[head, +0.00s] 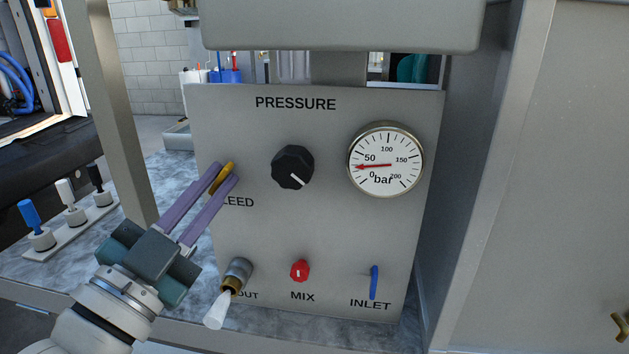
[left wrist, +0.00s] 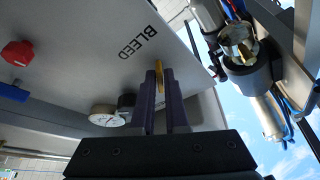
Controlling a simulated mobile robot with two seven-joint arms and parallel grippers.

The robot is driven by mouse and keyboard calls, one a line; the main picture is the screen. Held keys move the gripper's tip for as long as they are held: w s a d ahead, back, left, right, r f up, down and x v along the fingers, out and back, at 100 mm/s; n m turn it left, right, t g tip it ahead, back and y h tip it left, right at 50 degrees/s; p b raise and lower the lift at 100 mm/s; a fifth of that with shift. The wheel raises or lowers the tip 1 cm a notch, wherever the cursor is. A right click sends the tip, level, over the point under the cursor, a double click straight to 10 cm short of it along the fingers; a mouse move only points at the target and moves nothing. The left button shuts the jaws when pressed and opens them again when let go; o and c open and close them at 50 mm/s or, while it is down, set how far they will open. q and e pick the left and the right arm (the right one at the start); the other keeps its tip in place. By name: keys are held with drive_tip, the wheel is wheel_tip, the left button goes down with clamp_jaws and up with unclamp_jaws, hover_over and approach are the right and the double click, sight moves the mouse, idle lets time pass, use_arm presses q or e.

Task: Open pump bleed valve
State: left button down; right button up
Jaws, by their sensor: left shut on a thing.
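The pump panel (head: 330,230) is a grey upright plate with printed labels. The bleed valve handle (head: 228,176) is a small yellow piece at the panel's left, above the partly covered BLEED label. My left gripper (head: 225,179) has its two purple fingers closed around this handle. In the left wrist view the yellow handle (left wrist: 160,75) shows between and just past the fingertips (left wrist: 164,85), next to the BLEED label. The valve's base is hidden by the fingers. My right gripper is not in view.
Also on the panel are a black knob (head: 292,167), a pressure gauge (head: 386,160) with its red needle near the low end, a red MIX knob (head: 299,270), a blue INLET handle (head: 374,282) and an outlet fitting (head: 236,275) below my gripper. A metal post (head: 117,110) stands left.

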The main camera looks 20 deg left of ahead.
use_arm(q)
drive_tip(key=n+y, duration=0.2)
drive_tip(key=n, duration=0.3)
drive_tip(key=shift+d+f+b, duration=0.1)
drive_tip(key=shift+b, duration=0.3)
drive_tip(key=shift+d+n+y, duration=0.1)
drive_tip(key=shift+n+y, duration=1.4)
drive_tip(key=shift+n, duration=1.2)
drive_tip(key=c, duration=1)
unclamp_jaws()
